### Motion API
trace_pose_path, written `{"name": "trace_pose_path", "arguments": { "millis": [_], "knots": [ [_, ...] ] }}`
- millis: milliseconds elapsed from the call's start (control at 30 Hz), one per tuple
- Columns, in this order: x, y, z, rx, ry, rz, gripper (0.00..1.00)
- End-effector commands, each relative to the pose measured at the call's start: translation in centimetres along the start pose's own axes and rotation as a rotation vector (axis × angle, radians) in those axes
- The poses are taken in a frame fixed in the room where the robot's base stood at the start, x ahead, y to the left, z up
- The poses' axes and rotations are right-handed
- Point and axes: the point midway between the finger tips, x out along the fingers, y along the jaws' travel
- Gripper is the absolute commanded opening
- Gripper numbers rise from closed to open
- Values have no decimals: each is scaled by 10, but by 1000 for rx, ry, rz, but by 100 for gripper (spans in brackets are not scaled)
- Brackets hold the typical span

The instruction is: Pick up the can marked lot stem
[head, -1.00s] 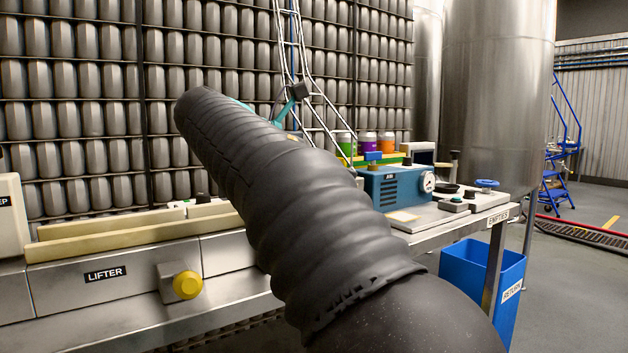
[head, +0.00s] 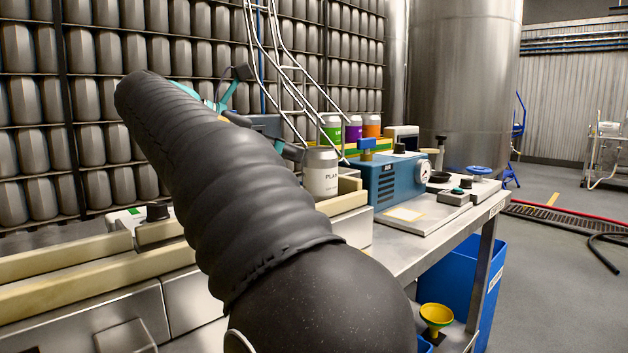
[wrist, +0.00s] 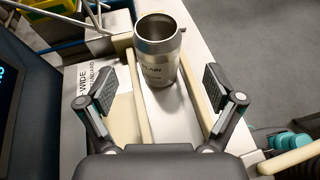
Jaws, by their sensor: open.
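An open-topped silver can (wrist: 158,55) with a pale label reading "PLAIN" stands upright between two cream rails in the wrist view. It also shows in the head view (head: 320,175), just right of my arm. My gripper (wrist: 161,86) is open and empty, its two fingers on either side of the lane and the can ahead of them, apart from both. Three cans with green (head: 331,127), purple (head: 352,128) and orange (head: 371,126) bands stand farther back in the head view. I cannot read a "lot stem" mark on any can.
A blue box with a gauge (head: 400,180) stands on the bench right of the silver can. Cream rails (head: 80,285) run along the bench. A blue bin (head: 490,275) and a yellow funnel (head: 436,318) are below. Open floor lies to the right.

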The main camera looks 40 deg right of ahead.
Motion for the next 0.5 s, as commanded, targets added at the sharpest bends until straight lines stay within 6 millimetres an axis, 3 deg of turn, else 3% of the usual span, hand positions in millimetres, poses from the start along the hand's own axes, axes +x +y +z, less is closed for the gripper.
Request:
{"name": "trace_pose_path", "arguments": {
  "millis": [200, 500],
  "knots": [
    [41, -1, -1, 1, 1, -4, 91],
    [60, 1, 0, -1, 1, 0, 91]
  ]
}}
